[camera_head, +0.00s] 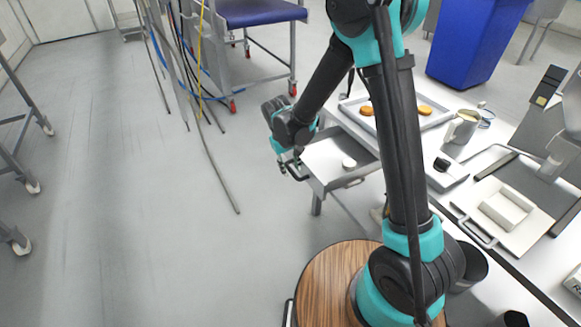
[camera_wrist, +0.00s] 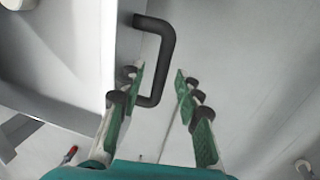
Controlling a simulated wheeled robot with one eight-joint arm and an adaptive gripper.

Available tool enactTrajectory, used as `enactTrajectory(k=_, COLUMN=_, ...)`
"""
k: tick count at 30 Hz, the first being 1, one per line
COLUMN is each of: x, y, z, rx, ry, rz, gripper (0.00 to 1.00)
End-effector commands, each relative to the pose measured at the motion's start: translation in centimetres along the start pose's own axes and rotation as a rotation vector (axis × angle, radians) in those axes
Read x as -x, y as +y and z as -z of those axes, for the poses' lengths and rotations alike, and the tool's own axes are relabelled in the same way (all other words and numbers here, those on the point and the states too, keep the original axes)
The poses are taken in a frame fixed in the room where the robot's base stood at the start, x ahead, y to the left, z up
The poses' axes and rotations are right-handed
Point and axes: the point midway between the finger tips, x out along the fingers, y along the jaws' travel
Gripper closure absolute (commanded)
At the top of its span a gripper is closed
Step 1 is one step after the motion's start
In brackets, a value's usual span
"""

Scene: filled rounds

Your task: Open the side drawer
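The side drawer (camera_head: 328,154) is a pale grey unit at the left end of the table in the camera_head view. The left finger overlaps the handle's lower end; contact is unclear. In the camera_head view my gripper (camera_head: 287,167) is at the unit's left side, partly hiding the handle.
On the table stand a tray (camera_head: 398,122) with orange-brown round pieces, a mug (camera_head: 461,127) and a white board (camera_head: 507,228).

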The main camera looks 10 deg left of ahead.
Motion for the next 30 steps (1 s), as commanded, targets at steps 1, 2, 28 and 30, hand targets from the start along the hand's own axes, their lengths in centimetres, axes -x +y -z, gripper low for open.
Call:
enactTrajectory(k=1, x=0.0, y=0.0, z=0.0, rx=0.000, ry=0.000, rz=0.000, gripper=0.66)
enactTrajectory(k=2, x=0.0, y=0.0, z=0.0, rx=0.000, ry=0.000, rz=0.000, gripper=0.66)
enactTrajectory(k=28, x=11.7, y=0.0, z=0.0, rx=0.001, ry=0.000, rz=0.000, gripper=0.66)
enactTrajectory(k=30, x=11.9, y=0.0, z=0.0, rx=0.001, ry=0.000, rz=0.000, gripper=0.66)
